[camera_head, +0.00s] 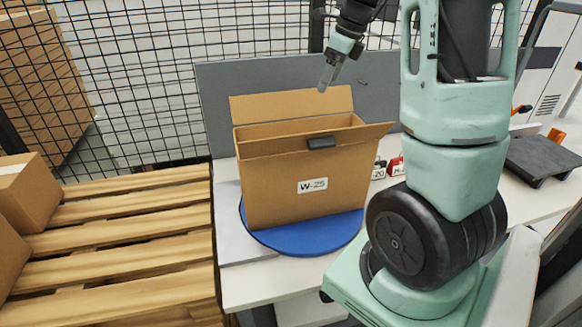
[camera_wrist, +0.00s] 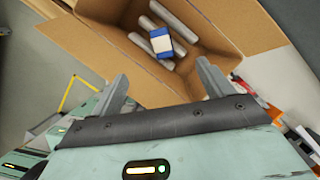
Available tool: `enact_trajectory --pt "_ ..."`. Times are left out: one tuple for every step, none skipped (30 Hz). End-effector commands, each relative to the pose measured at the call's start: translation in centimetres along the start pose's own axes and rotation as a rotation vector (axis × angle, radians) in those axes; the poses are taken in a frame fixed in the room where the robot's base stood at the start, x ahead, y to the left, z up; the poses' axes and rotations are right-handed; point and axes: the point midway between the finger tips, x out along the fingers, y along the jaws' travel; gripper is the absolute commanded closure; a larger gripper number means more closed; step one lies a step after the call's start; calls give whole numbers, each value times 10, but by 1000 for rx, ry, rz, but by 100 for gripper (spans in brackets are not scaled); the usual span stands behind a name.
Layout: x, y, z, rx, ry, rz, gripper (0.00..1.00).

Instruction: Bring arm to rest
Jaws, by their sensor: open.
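My gripper (camera_head: 328,76) is above the open cardboard box, near its back right, and apart from it. In the wrist view its two fingers (camera_wrist: 165,82) are spread wide with nothing between them. The box (camera_head: 285,190), labelled W-25, stands upright on a blue round mat (camera_head: 305,238) with its flaps open. In the wrist view the box (camera_wrist: 85,45) holds several grey cylindrical rolls (camera_wrist: 180,18) and a blue and white block (camera_wrist: 162,42).
A wooden pallet (camera_head: 120,235) with cardboard boxes (camera_head: 25,190) lies at the left. A grey panel (camera_head: 225,85) and wire fence (camera_head: 150,60) stand behind the box. Red and white labelled items (camera_head: 395,167) sit right of the box. A dark plate (camera_head: 545,155) is further right.

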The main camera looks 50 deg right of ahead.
Motion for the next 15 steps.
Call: enact_trajectory --pt "0 0 0 0 0 0 20" --pt "0 0 0 0 0 0 20" --pt "0 0 0 0 0 0 20" --pt "0 0 0 0 0 0 20" --pt "0 0 0 0 0 0 20" --pt "0 0 0 0 0 0 20" --pt "0 0 0 0 0 0 20" --pt "0 0 0 0 0 0 20" --pt "0 0 0 0 0 0 20" --pt "0 0 0 0 0 0 20" --pt "4 5 3 -25 0 6 20" --pt "11 15 9 -82 1 18 20" --pt "18 24 15 -138 2 29 20" --pt "25 36 22 -207 4 41 20" --pt "36 55 31 -316 6 62 20"
